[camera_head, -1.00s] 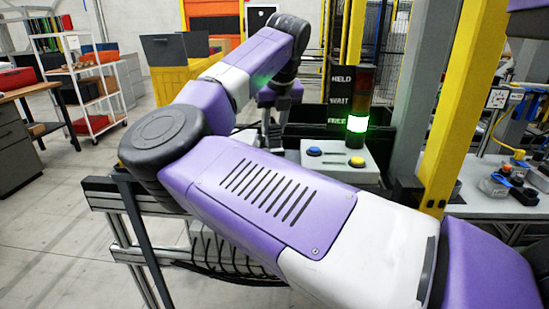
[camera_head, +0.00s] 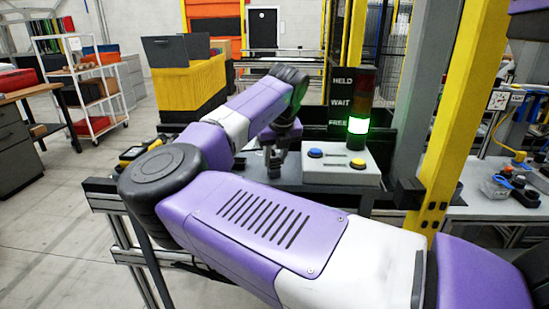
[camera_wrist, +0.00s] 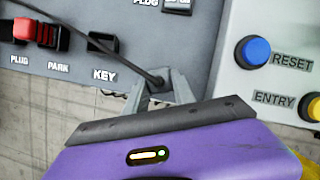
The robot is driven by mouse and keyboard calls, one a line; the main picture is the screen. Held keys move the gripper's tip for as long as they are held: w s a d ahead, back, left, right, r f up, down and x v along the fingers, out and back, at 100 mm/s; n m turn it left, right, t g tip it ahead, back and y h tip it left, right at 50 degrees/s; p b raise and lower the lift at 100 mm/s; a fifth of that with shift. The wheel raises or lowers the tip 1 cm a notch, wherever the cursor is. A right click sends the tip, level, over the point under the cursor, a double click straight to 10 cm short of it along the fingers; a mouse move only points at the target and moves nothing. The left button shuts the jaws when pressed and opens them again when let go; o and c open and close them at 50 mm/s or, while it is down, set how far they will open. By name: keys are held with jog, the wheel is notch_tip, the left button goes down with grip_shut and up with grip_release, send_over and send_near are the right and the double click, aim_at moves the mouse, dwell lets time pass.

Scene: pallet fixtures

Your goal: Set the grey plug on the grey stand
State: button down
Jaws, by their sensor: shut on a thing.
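In the wrist view, my gripper (camera_wrist: 158,88) has its grey fingers closed around the end of a black cable. The thing held, probably the grey plug, is mostly hidden between the fingers. A light grey piece (camera_wrist: 178,4) shows at the top edge beside a cut-off PLUG label; I cannot tell whether it is the grey stand. In the head view, my gripper (camera_head: 274,160) points down over the dark fixture table (camera_head: 295,187), left of the button box. The plug and stand cannot be made out there.
A button box (camera_head: 340,165) with a blue RESET button (camera_wrist: 253,51) and a yellow ENTRY button (camera_wrist: 312,107) stands right of my gripper. A red plug (camera_wrist: 47,34) and a black KEY holder (camera_wrist: 102,42) sit on the panel. The signal tower (camera_head: 360,105) glows green at FREE.

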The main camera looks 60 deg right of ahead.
jog(key=shift+f, duration=0.1)
jog(key=c, duration=1.1)
grip_release()
jog(key=shift+o, duration=0.2)
jog(key=v, duration=1.2)
